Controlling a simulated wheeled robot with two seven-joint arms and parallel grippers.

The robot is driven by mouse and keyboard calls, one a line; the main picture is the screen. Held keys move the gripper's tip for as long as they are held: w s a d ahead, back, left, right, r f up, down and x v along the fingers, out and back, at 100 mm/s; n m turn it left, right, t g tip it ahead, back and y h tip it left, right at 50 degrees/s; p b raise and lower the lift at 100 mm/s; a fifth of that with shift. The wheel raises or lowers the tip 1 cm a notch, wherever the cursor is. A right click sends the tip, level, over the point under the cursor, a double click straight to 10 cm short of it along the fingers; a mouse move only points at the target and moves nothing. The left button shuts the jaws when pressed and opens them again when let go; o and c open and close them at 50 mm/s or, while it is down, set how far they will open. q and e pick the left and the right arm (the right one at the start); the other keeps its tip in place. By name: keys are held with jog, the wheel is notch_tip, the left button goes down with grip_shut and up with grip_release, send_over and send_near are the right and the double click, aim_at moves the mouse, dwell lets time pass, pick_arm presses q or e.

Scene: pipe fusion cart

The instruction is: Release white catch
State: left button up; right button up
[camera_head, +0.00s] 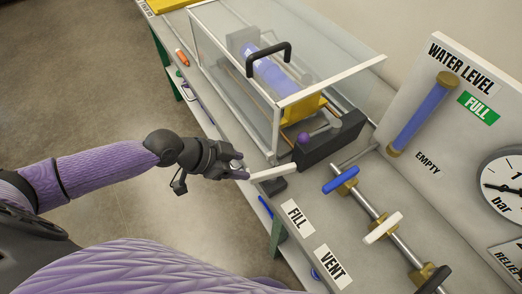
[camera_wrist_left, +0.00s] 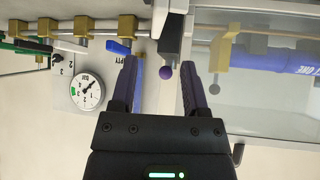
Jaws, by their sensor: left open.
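A white bar (camera_head: 272,173), which looks like the white catch, sits above a small dark block at the bench's front edge, by the clear enclosure's front corner. My left gripper (camera_head: 240,168) is at the bar's left end. I cannot tell whether they touch. In the left wrist view my left gripper (camera_wrist_left: 159,66) is open, with no object clearly held. A white piece (camera_wrist_left: 160,18), possibly the same catch, shows beyond the fingers beside a dark block (camera_wrist_left: 174,42). My right gripper is not in view.
The clear enclosure (camera_head: 276,135) holds a blue cylinder (camera_head: 270,75). A purple ball (camera_head: 303,138) sits by a dark block (camera_head: 330,140). Blue (camera_head: 340,179) and white (camera_head: 383,227) valve handles are at the right, near a gauge (camera_head: 506,186). Open floor lies left.

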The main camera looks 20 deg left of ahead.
aim_at(267, 172)
pick_arm(q)
jog(key=b+x, duration=0.1)
jog(key=x, duration=0.7)
jog(key=shift+d+f+b, duration=0.25)
jog(key=shift+d+b, duration=0.05)
jog(key=shift+b, duration=0.05)
jog(key=shift+w+d+f, duration=0.25)
jog(key=shift+d+f, duration=0.05)
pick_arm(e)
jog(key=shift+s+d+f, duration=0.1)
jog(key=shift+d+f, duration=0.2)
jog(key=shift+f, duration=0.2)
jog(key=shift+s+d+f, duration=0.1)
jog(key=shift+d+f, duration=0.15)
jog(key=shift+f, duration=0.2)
pick_arm(q)
jog(key=shift+c, duration=0.3)
grip_shut()
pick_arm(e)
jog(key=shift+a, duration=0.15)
pick_arm(q)
jog(key=shift+s+r+n+p, duration=0.1)
jog(key=shift+r+n+p, duration=0.2)
jog(key=shift+p, duration=0.5)
jog(key=shift+f+t, duration=0.2)
jog(key=shift+t, duration=0.1)
jog(key=shift+f, duration=0.15)
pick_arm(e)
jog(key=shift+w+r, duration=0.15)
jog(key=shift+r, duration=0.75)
